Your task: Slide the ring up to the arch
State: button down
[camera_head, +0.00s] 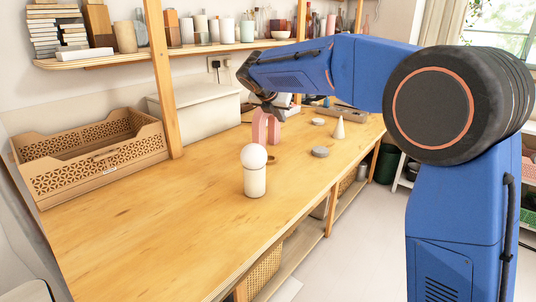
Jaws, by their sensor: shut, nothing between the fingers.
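A small brown ring (271,159) appears to lie flat on the table just in front of the arch, partly hidden by the white ball in front. Whether the ring touches the arch is hard to tell. My gripper (276,112) reaches down from the arm close above and behind the arch. It is shut and empty. Its fingertips are small and partly hidden here.
A white ball (254,157) sits on a cream cylinder (255,183) in front of the ring. A grey disc (320,152), a pale cone (339,128) and a white disc (318,121) stand to the right. A latticed crate (98,171) is at left. The table's front left is clear.

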jog(key=s+a, duration=0.5)
jog(key=s, duration=0.6)
send_near(271, 159)
jog(key=x, duration=0.5)
jog(key=shift+r, duration=0.1)
jog(key=shift+w, duration=0.15)
jog(key=shift+w+d, duration=0.15)
jog(key=shift+w, duration=0.15)
jog(key=shift+w+d, duration=0.35)
jog(key=shift+w, duration=0.35)
jog(key=shift+w+d, duration=0.3)
jog(key=shift+w, duration=0.35)
jog(key=shift+a, duration=0.1)
